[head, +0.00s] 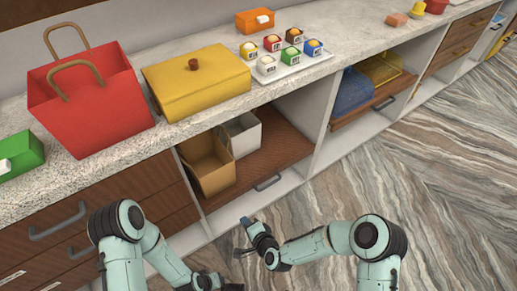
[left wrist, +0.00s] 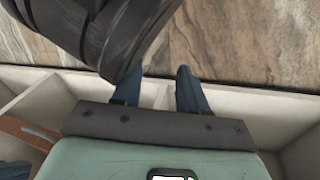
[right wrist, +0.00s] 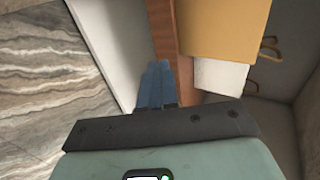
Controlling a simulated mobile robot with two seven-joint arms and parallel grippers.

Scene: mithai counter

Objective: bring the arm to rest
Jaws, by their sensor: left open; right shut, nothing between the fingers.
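My right gripper (head: 242,251) is low in front of the counter, above the floor and below the open shelf. It is shut and empty; its closed fingers also show in the right wrist view (right wrist: 156,82). My left gripper (head: 228,287) is at the bottom edge of the head view, partly cut off. In the left wrist view its two fingers (left wrist: 160,88) stand apart with nothing between them. A dark rounded part of my own body fills the upper left of that view.
The counter (head: 215,115) holds a red bag (head: 95,110), a yellow box (head: 195,85) and a tray of small boxes (head: 290,65). Below, an open shelf holds a brown box (head: 207,165) and a white box (head: 243,133). The patterned floor (head: 430,180) at right is clear.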

